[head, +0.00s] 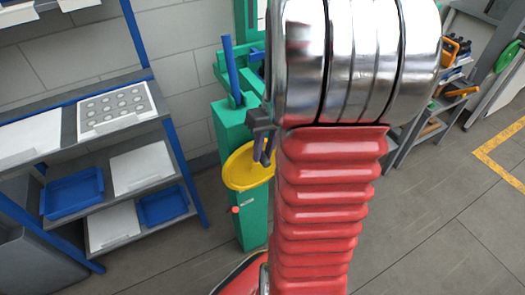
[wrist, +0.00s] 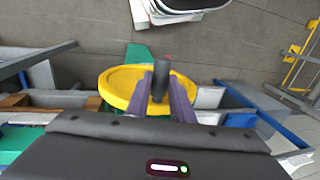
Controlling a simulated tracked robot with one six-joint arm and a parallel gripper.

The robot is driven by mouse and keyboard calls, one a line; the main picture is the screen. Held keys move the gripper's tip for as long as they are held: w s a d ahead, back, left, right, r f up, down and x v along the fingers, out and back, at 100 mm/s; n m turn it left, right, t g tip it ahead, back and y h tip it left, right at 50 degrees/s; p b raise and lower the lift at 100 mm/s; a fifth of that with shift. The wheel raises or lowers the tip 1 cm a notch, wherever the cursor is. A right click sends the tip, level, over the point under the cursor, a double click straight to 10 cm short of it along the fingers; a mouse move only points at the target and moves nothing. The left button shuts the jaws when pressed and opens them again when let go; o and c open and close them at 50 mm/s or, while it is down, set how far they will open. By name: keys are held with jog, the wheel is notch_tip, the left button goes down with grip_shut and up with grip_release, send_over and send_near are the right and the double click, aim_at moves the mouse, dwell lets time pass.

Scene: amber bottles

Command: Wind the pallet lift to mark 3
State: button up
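The lift's green post (head: 238,135) stands left of my arm in the head view, with a yellow handwheel (head: 245,172) on it. The wheel also shows in the wrist view (wrist: 117,86). A dark upright handle (wrist: 161,82) stands on the wheel. My gripper (wrist: 163,88) has one purple finger on each side of the handle, and they look closed against it. In the head view the gripper (head: 263,150) is over the wheel's right part. A small red-tipped pin (head: 236,210) shows below the wheel. No numbered marks are readable; my arm hides part of the lift.
A blue-framed shelf (head: 150,75) with blue bins (head: 72,192) and white boxes stands at the left. A grey rack (head: 425,130) with tools stands at the right. The floor (head: 430,215) at the lower right is clear, with yellow marking lines (head: 498,165) beyond.

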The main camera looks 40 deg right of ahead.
grip_shut()
jog(key=shift+a, duration=0.2)
jog(key=shift+d, duration=0.1)
jog(key=shift+d, duration=0.1)
jog(key=shift+a, duration=0.2)
